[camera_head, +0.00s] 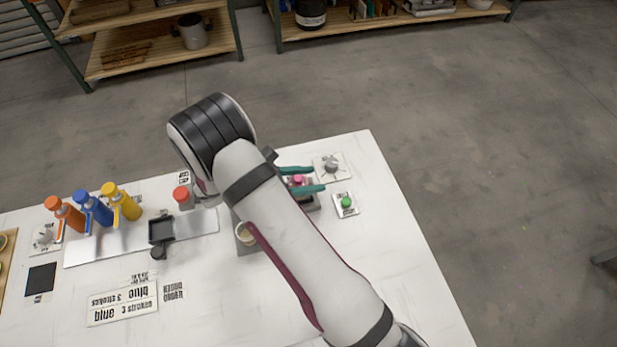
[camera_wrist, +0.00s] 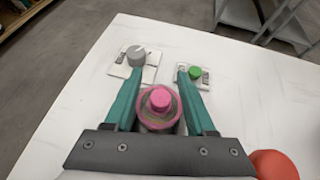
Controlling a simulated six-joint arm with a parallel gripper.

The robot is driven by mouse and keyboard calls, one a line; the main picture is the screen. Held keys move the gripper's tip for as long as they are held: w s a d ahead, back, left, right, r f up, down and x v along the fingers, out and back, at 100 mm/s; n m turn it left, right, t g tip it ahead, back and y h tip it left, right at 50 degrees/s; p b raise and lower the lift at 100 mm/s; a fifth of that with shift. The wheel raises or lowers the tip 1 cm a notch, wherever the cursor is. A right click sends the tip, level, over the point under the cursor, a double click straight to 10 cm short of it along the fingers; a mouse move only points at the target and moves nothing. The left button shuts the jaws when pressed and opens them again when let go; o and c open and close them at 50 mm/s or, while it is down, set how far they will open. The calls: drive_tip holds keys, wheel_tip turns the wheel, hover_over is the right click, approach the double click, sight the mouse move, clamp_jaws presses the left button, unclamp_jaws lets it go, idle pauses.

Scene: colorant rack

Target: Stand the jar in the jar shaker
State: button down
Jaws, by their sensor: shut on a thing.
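The jar (camera_head: 298,180) shows a pink top between the teal fingers of my gripper (camera_head: 304,180). In the wrist view, the jar (camera_wrist: 160,101) has a bright pink centre inside a duller pink rim. My gripper (camera_wrist: 158,97) is shut on it, one finger on each side. A dark grey block (camera_head: 313,203), seemingly the jar shaker, shows partly below the fingers at the table's right side. My arm and fingers hide most of this block and the jar's lower part. I cannot tell whether the jar's base touches it.
A grey knob (camera_head: 331,166) and a green button (camera_head: 346,202) sit on plates to the right. A red-capped container (camera_head: 181,195) and orange, blue and yellow bottles (camera_head: 122,203) are to the left. The front right tabletop is clear.

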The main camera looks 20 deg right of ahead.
drive_tip(key=shift+f, duration=0.1)
drive_tip(key=shift+c, duration=1.1)
unclamp_jaws()
drive_tip(key=shift+f, duration=0.1)
